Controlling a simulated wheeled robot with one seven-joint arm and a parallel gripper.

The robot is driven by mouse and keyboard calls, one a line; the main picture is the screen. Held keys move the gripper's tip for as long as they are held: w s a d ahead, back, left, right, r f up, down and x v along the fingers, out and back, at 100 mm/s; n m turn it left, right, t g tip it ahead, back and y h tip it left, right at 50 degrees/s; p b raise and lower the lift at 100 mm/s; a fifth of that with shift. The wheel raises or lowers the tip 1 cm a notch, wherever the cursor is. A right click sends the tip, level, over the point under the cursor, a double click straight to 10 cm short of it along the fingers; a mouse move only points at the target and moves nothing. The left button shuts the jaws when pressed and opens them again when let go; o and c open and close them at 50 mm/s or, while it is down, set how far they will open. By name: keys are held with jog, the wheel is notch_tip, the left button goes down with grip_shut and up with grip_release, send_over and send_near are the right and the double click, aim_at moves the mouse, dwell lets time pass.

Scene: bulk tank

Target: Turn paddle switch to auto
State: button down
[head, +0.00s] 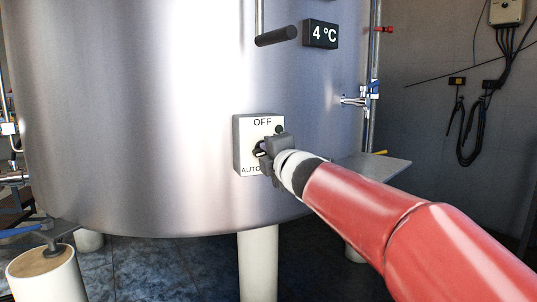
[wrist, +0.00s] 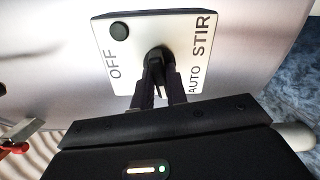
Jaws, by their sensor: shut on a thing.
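The paddle switch is a black knob (wrist: 156,60) at the middle of a pale switch plate (wrist: 130,55) on a box (head: 237,150) fixed to the steel tank. In the wrist view the plate appears turned, with OFF at the left and AUTO and STIR at the right. In the head view OFF is at the top and AUTO at the lower left; STIR is hidden behind my gripper (head: 266,150). In the wrist view my gripper (wrist: 158,84) has its dark fingers closed on the paddle from both sides. I cannot tell which label the paddle points to.
A black button (wrist: 119,31) sits at the plate's corner near OFF. The steel tank (head: 150,100) fills the background, with a black handle (head: 276,36) and a 4 °C display (head: 320,34) above the switch. A blue-handled tap (head: 355,100) projects at the right.

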jog(key=c, duration=1.4)
grip_release()
jog(key=v, duration=0.7)
jog(key=shift+s+p, duration=0.4)
jog(key=shift+d, duration=0.1)
